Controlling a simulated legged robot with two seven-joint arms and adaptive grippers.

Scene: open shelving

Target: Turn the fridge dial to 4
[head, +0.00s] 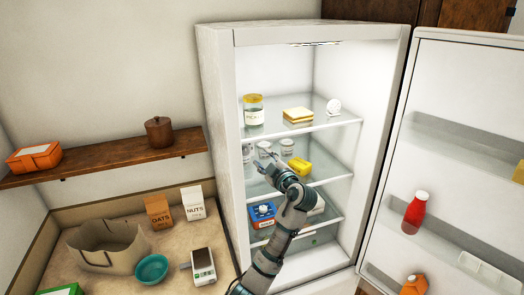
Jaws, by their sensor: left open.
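A white round dial (334,106) shows inside the open fridge, at the right of the top shelf level near the back wall. Its marks are too small to read, so its setting cannot be told. My left gripper (264,161) is open and empty inside the fridge, below the top shelf and in front of the middle one. It is lower and to the left of the dial, well apart from it. My left forearm covers part of the lower shelves. My right gripper is not in view.
A jar (253,110) and a sandwich (298,117) stand on the top shelf, left of the dial. Small jars (287,147) and a yellow item (299,165) lie around my gripper. A blue container (262,214) is lower. The fridge door (455,110) stands open at right.

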